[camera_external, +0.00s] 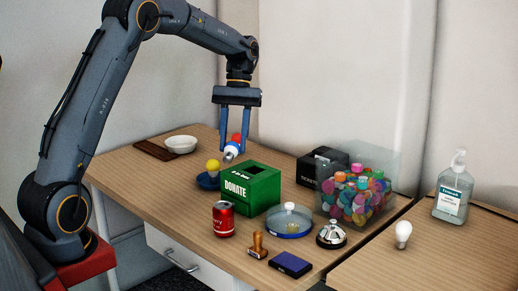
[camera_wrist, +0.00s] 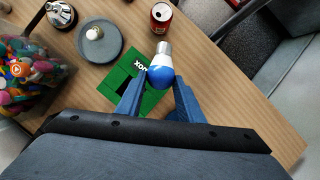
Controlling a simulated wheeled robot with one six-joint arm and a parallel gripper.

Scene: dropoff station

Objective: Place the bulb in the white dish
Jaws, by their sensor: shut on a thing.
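My gripper (camera_external: 235,146) is shut on a bulb (camera_external: 231,150) and holds it in the air above and beside the green box. In the wrist view the bulb (camera_wrist: 161,73) sits between the fingertips of my gripper (camera_wrist: 158,84). It looks blue there, with a pale band and a silver screw base pointing away; a red part shows at its top in the external view.
The green donation box (camera_external: 262,190) is just below and right of the held bulb. A yellow bulb (camera_external: 213,165) is in a blue dish left of it.

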